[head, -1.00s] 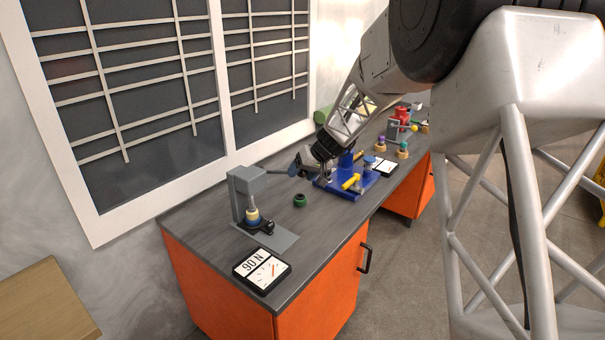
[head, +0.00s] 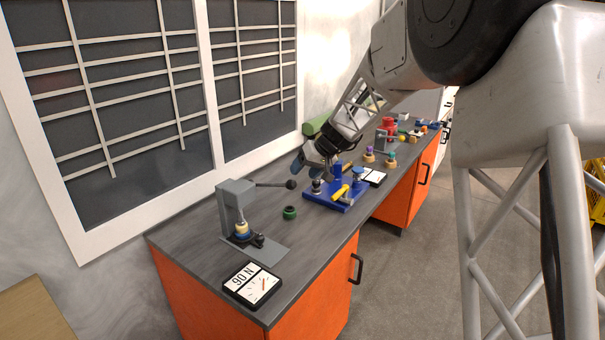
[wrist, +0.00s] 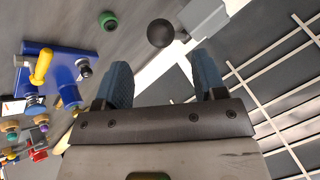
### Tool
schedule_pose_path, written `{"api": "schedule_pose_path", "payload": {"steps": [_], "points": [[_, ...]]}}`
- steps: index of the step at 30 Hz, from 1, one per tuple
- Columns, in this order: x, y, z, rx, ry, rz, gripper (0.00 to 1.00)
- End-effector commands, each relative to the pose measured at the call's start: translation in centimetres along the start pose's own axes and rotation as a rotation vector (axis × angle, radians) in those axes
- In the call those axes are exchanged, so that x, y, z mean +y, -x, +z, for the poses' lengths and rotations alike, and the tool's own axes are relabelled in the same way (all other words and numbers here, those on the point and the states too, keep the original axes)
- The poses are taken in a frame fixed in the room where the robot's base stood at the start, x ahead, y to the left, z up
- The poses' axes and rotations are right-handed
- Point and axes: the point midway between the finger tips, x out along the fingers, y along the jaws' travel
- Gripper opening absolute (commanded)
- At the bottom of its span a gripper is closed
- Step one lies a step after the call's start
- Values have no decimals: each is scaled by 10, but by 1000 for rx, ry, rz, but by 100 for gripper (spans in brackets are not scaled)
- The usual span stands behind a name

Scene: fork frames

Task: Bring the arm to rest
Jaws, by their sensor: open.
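My gripper (head: 300,163) is open with blue fingers, held above the dark workbench (head: 195,225). In the wrist view the fingers (wrist: 163,78) stand apart with nothing between them. The black ball (head: 291,184) of the grey press's lever is just below and clear of the fingers. The ball also shows in the wrist view (wrist: 161,33), beyond the fingertips. The lever reaches out level from the grey press (head: 234,200) on the left.
A blue fixture (head: 345,200) with a yellow handle (head: 339,193) stands close to the right. A green ring (head: 289,213) and a dial marked 90 N (head: 252,285) lie on the bench. Several coloured parts stand farther back. A gridded window (head: 115,100) is behind.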

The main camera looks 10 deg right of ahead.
Motion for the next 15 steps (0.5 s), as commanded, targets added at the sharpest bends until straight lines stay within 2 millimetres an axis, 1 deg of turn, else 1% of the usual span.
{"api": "schedule_pose_path", "payload": {"steps": [10, 15], "points": [[-2, 2, 2, -2, 0, 2, 64], [-13, 14, 12, -11, -3, 14, 64]]}}
